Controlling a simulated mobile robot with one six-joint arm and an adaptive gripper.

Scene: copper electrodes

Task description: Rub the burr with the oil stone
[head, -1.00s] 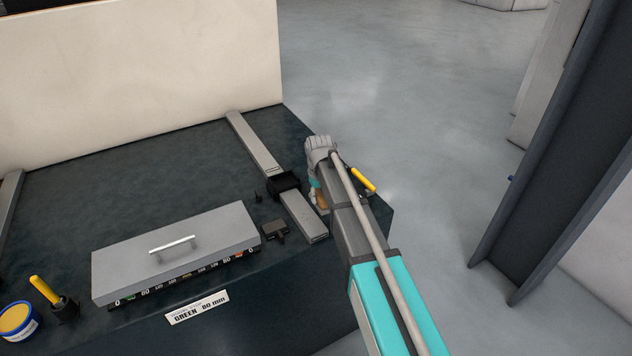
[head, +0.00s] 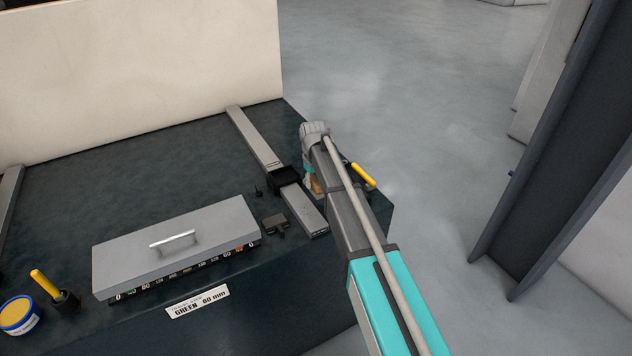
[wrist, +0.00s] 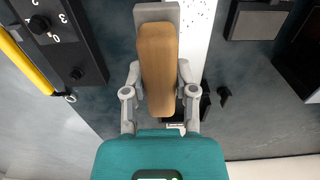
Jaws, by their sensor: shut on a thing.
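My gripper (wrist: 157,90) is shut on a tan, wood-coloured block with a grey slab under it, seemingly the oil stone (wrist: 157,70). The grey slab (wrist: 157,11) shows beyond its far end. In the head view, the tan block (head: 317,187) shows only in part below my wrist, beside the pale metal bar (head: 304,210). In the wrist view the stone is over or beside the bright bar (wrist: 196,42); contact cannot be told. Small dark specks mark the bar's far part. I cannot make out the burr for certain.
A grey lidded box (head: 178,245) stands on the dark bench (head: 110,180), with a yellow tub (head: 18,315) at left. A small dark block (head: 275,224) lies beside the bar. A dark panel with knobs (wrist: 60,40) and a yellow handle (wrist: 25,63) flank my gripper.

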